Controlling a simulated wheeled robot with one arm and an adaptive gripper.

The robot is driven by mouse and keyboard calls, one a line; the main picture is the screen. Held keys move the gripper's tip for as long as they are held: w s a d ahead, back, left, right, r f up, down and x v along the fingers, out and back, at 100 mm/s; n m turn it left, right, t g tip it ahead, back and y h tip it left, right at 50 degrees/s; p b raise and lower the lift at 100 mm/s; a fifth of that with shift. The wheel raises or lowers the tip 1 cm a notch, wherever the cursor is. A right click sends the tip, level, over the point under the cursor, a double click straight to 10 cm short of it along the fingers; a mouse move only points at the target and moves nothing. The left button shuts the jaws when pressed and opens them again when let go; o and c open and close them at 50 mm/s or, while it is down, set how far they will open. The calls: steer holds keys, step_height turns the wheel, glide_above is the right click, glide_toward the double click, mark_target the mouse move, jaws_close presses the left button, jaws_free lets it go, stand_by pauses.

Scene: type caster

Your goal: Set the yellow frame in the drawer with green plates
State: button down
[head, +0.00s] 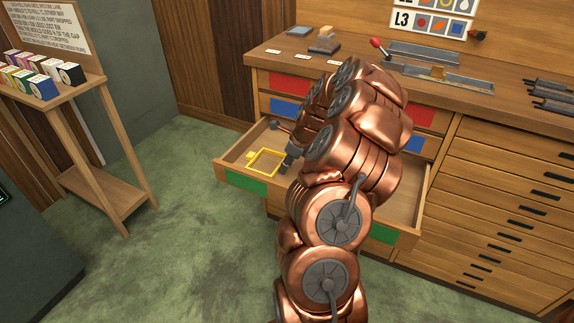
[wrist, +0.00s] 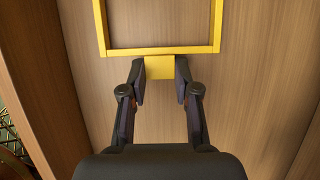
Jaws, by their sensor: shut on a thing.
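The yellow frame (head: 258,173) is a thin open rectangle with a small block-like tab. In the head view it is at the left part of the pulled-out drawer (head: 404,200), within its walls. The drawer front carries a green plate (head: 246,183) at left and another (head: 370,233) at right. My gripper (head: 286,164) is beside the frame, partly hidden by my arm. In the wrist view, my gripper (wrist: 160,72) is shut on the tab of the yellow frame (wrist: 160,50), over the wooden drawer floor. I cannot tell whether the frame touches that floor.
Closed drawers with red plates (head: 290,84) and blue plates (head: 284,108) are above the open one. The bench top (head: 270,60) holds grey parts and a red-knobbed lever (head: 376,43). A side stand (head: 100,185) with small coloured boxes is at left. My arm hides the drawer's middle.

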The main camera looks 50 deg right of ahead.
steer(key=shift+f, duration=0.1)
steer(key=c, duration=0.8)
jaws_free()
steer(key=shift+c, duration=0.2)
steer(key=p+v, duration=0.1)
steer(key=v, duration=1.1)
steer(key=s+a+r+n+g+y, duration=0.1)
steer(key=a+r+n+g, duration=0.1)
steer(key=a+n, duration=0.85)
steer(key=s+a+r+n+g, duration=0.1)
steer(key=a+r+n, duration=0.3)
steer(key=a, duration=1.2)
steer(key=s+a+f+n+g+h, duration=0.1)
steer(key=s+a+n+g, duration=0.1)
steer(key=s+a+n, duration=0.4)
steer(key=s+a+f+n+g+h, duration=0.1)
steer(key=s+a+n, duration=0.5)
steer(key=s+n, duration=0.6)
steer(key=s+f+g, duration=0.1)
steer(key=s, duration=0.2)
steer(key=shift+s+a, duration=0.2)
steer(key=shift+a, duration=0.15)
